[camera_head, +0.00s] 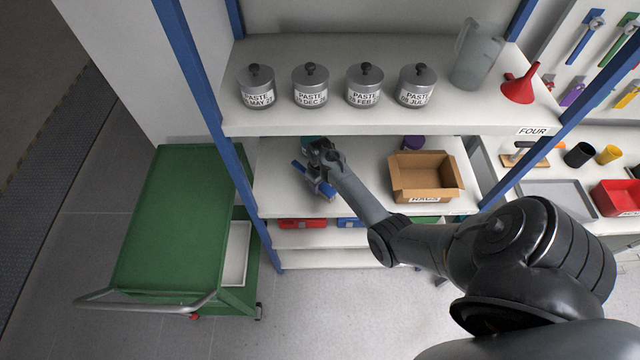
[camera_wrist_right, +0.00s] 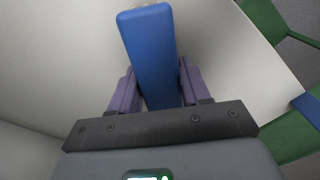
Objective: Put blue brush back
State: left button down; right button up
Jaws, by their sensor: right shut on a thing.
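My right gripper (camera_head: 316,176) reaches into the shelf below the paste tins in the head view. It is shut on the blue brush (camera_head: 300,171), of which only a narrow blue part shows beside the jaws. In the right wrist view, a long blue block-like part of the brush (camera_wrist_right: 150,45) stands between the two purple fingers of the gripper (camera_wrist_right: 157,85). The brush's bristles cannot be made out. A white wall panel (camera_head: 571,72) with coloured tools hangs at the upper right. My left gripper is not in view.
A cardboard box (camera_head: 425,175) stands on the same shelf, right of my gripper. Several paste tins (camera_head: 311,88), a jug (camera_head: 477,55) and a red funnel (camera_head: 520,86) stand on the shelf above. Blue posts (camera_head: 200,85) frame the rack. A green cart (camera_head: 175,215) stands left.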

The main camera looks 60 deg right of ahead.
jog(key=o, duration=1.2)
jog(key=shift+f, duration=0.1)
notch_tip(320, 180, up, 11)
jog(key=shift+p, duration=0.65)
jog(key=s+a+r+n+t, duration=0.1)
jog(key=s+a+r, duration=0.2)
jog(key=s+a, duration=0.3)
jog(key=s+a+r+n+t, duration=0.1)
jog(key=s+a, duration=0.5)
jog(key=a, duration=0.8)
jog(key=s+a+r+n+t, duration=0.1)
jog(key=s+a+r, duration=0.3)
jog(key=a, duration=0.6)
jog(key=shift+s+r+n+t, duration=0.3)
jog(key=shift+s+r+n, duration=0.1)
jog(key=shift+s+n, duration=0.55)
